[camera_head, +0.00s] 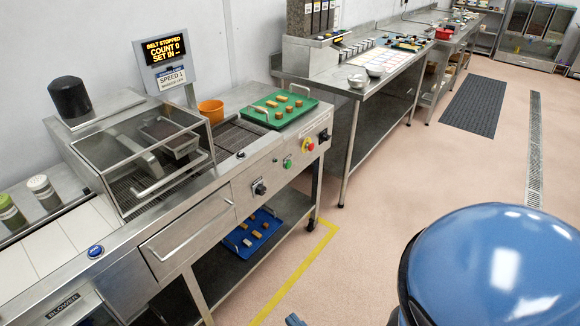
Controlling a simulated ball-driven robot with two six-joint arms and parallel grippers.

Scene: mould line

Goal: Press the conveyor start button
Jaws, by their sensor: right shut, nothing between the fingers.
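The conveyor's steel front panel carries a green button (288,163), which is likely the start button; its label is too small to read. A red button on yellow (308,145) sits to its right. A display (165,49) above the line reads "BELT STOPPED", "COUNT 0". Only a small dark-blue tip of my right gripper (294,320) shows at the bottom edge, well below the green button and apart from the panel. It is shut and empty. My left gripper is out of view.
A green tray (278,111) with brown pieces stands on top. A blue tray (252,232) lies on the lower shelf. The floor (370,220) right of the yellow line is clear.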

